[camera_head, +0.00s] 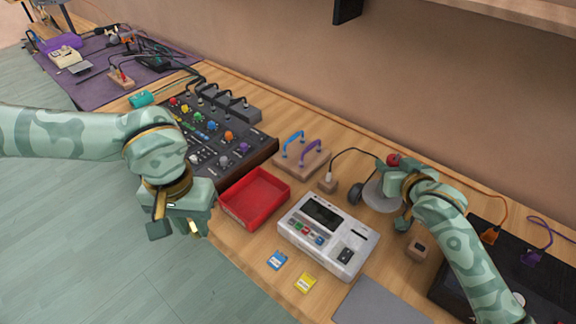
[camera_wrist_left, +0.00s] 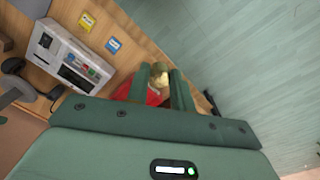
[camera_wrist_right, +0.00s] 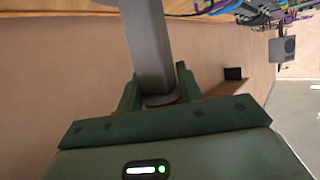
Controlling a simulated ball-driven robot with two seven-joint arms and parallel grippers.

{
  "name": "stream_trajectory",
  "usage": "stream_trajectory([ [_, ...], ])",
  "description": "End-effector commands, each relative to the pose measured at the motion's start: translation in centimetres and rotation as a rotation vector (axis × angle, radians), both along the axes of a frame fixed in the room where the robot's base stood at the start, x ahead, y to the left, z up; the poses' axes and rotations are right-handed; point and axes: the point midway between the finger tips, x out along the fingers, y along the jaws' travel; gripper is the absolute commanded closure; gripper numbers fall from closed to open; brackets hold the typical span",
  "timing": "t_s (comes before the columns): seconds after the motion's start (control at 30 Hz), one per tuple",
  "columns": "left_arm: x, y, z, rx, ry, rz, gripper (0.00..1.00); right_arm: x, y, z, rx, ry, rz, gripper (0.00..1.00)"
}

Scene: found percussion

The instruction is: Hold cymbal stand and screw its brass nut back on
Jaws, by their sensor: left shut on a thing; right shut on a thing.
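My left gripper (camera_head: 178,228) is shut on the small brass nut (camera_head: 195,229), held in the air left of the red tray. The nut also shows between the fingertips in the left wrist view (camera_wrist_left: 158,74). My right gripper (camera_head: 394,190) is shut on a grey post, which I take for the cymbal stand (camera_wrist_right: 151,45); the post runs between the fingers in the right wrist view. A grey disc (camera_head: 376,197) shows beside this gripper in the head view, partly hidden by it. The top of the stand, where a nut would sit, is not clear. The two grippers are far apart.
The red tray (camera_head: 231,213) looks empty. A white device (camera_head: 345,262) with buttons stands between the grippers, with a blue card (camera_head: 277,260) and a yellow card (camera_head: 305,283) before it. A dark mixer (camera_head: 262,147) and a wooden block with handles (camera_head: 289,166) stand behind.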

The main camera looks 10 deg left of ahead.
Motion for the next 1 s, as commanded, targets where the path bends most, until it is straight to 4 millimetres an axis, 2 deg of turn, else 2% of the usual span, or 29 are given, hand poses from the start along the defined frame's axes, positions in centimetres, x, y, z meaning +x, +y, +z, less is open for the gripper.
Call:
stream_trajectory([
  [0.1, 0.1, 0.1, 0.7, 0.002, 0.0, 0.003, 0.98, 1.3, -0.5, -0.1, 0.0, -0.002, 0.001, 1.0],
  [0.2, 0.1, 0.1, 1.0, 0.001, 0.001, 0.004, 0.98, 1.7, -0.6, -0.1, 0.001, -0.002, 0.002, 1.0],
  [0.67, 0.1, 0.1, 1.0, 0.001, 0.002, 0.004, 0.98, 1.7, -0.6, -0.1, 0.002, -0.002, 0.001, 1.0],
  [0.77, 0.1, 0.1, 0.5, 0.001, 0.004, 0.004, 0.98, 1.7, -0.6, -1.1, 0.002, 0.0, 0.001, 1.0],
  [0.9, 0.2, 0.1, -0.9, 0.001, 0.011, 0.004, 0.98, 1.7, -0.7, -3.8, 0.001, 0.003, 0.001, 1.0],
  [1.0, 0.3, 0.1, -1.5, 0.001, 0.014, 0.005, 0.98, 1.7, -0.7, -4.9, 0.001, 0.001, 0.001, 1.0],
])
